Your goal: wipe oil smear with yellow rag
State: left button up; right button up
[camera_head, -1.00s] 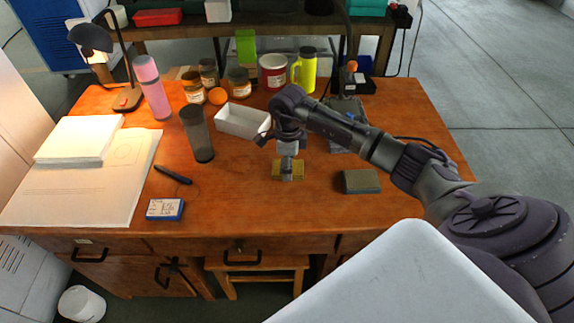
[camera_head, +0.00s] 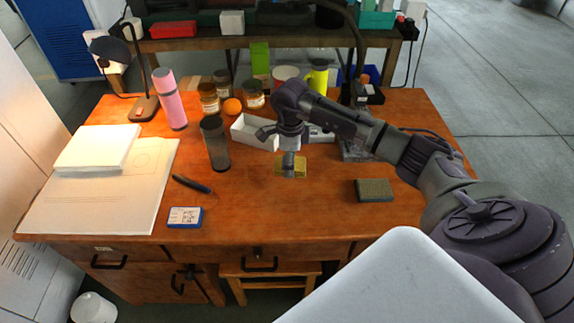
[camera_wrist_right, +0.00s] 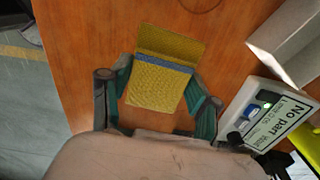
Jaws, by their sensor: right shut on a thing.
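The yellow rag (camera_head: 301,168), folded, is at the middle of the wooden table. In the right wrist view the yellow rag (camera_wrist_right: 158,88) has a blue stripe across it and lies between the fingers. My right gripper (camera_head: 288,167) points down over the rag and is shut on it; in the wrist view its two fingers (camera_wrist_right: 160,100) flank the rag. I cannot tell whether the rag touches the tabletop. I cannot make out the oil smear; the arm and rag hide part of the table. My left gripper is not in view.
A dark cylinder (camera_head: 215,146), a white tray (camera_head: 243,136) and a labelled device (camera_wrist_right: 268,118) stand near the gripper. A grey-green block (camera_head: 375,190) is to the right, a blue-edged box (camera_head: 185,217) and dark pen (camera_head: 193,184) to the left. The front middle tabletop is clear.

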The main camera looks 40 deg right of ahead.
jog(key=shift+r+p, duration=0.55)
jog(key=shift+r, duration=0.8)
